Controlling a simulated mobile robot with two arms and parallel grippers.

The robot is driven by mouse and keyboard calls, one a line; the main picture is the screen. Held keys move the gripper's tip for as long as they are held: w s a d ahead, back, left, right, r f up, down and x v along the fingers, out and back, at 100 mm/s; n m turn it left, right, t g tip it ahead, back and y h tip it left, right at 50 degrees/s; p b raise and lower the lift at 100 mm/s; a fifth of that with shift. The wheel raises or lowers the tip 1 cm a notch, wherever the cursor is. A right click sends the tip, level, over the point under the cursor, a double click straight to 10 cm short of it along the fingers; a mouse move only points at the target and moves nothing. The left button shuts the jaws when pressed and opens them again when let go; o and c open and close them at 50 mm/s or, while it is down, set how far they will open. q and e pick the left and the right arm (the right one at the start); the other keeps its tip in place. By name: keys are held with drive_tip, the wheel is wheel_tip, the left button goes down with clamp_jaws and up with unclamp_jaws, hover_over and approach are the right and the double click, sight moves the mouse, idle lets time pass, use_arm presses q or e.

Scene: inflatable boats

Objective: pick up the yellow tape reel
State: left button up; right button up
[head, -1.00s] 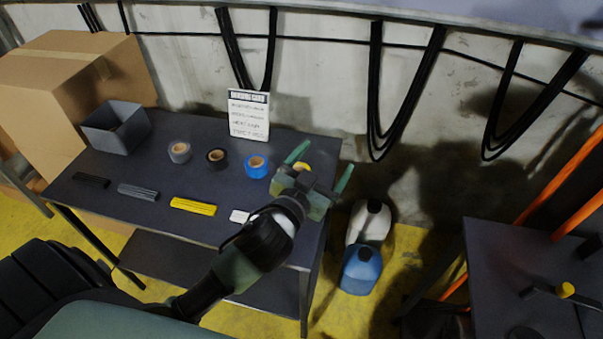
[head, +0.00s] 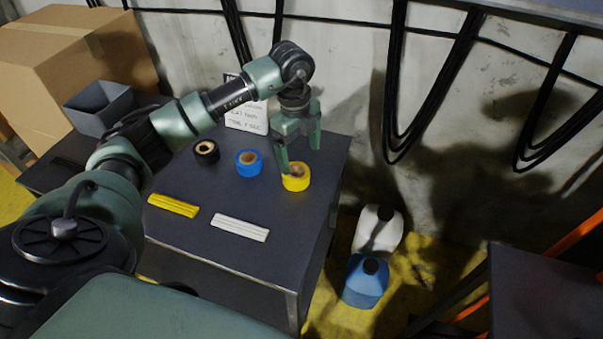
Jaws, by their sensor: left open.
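The yellow tape reel (head: 296,182) lies flat on the dark table (head: 225,265) near its right end. Its brown core shows on top. My left gripper (head: 298,160) is open and points down over the reel, with one finger in front of the reel's left edge and the other behind to the right. I cannot tell whether the fingers touch it. My right gripper is not in view.
A blue tape reel (head: 249,163) and a black one (head: 206,152) lie to the left. Yellow strips (head: 173,206) and white strips (head: 240,228) lie nearer. A sign (head: 246,116) stands behind, partly hidden by my arm. Jugs (head: 366,281) stand on the floor at right.

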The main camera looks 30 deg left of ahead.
sight(294, 170)
use_arm(q)
drive_tip(key=shift+n+y, duration=0.3)
drive_tip(key=shift+y, duration=0.1)
drive_tip(key=f, duration=0.2)
drive_tip(key=a+f+p, duration=0.1)
drive_tip(key=f, duration=0.3)
drive_tip(key=shift+s+a+p, duration=0.3)
drive_tip(key=shift+s+p, duration=0.05)
drive_tip(key=shift+f, duration=0.65)
drive_tip(key=c, duration=1.5)
drive_tip(key=shift+w, duration=0.1)
drive_tip(key=shift+r, duration=0.2)
